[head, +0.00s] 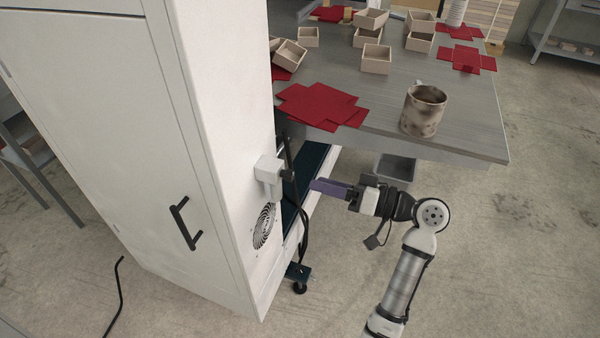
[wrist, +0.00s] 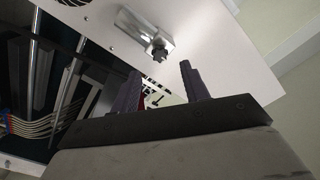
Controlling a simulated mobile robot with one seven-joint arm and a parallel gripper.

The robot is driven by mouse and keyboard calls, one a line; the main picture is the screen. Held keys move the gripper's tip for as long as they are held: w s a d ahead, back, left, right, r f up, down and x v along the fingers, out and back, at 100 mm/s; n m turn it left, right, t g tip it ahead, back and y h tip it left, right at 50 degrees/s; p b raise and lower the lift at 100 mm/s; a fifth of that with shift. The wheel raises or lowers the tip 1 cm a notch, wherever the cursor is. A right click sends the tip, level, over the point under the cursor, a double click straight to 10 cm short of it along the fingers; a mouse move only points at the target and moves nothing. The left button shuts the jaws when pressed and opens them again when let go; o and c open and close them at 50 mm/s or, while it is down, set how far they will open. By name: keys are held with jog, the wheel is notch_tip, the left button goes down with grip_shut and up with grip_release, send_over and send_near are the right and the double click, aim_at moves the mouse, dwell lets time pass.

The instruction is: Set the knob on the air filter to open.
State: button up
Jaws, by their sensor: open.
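The air filter (head: 266,168) is a small pale grey block with a lower stem on the side wall of the white cabinet, above a round fan grille. In the wrist view the air filter (wrist: 143,27) is a grey housing with a small dark knob (wrist: 160,53) at its near end. The knob's setting is too small to read. My gripper (head: 314,186) has purple fingers and is to the right of the air filter, apart from it. In the wrist view my gripper (wrist: 158,75) is open and empty, with the knob beyond the gap between the fingertips.
The white cabinet (head: 110,130) stands at left with a black handle (head: 185,223). Black cables hang beside the filter. The grey table (head: 470,120) behind holds red flat blanks (head: 320,106), several beige boxes and a stained cup (head: 424,112). The floor at right is clear.

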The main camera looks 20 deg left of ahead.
aim_at(293, 176)
jog(key=a+p, duration=0.1)
jog(key=a, duration=0.5)
jog(key=shift+w, duration=0.1)
jog(key=shift+c, duration=0.4)
jog(key=c, duration=0.9)
jog(key=shift+f, duration=0.1)
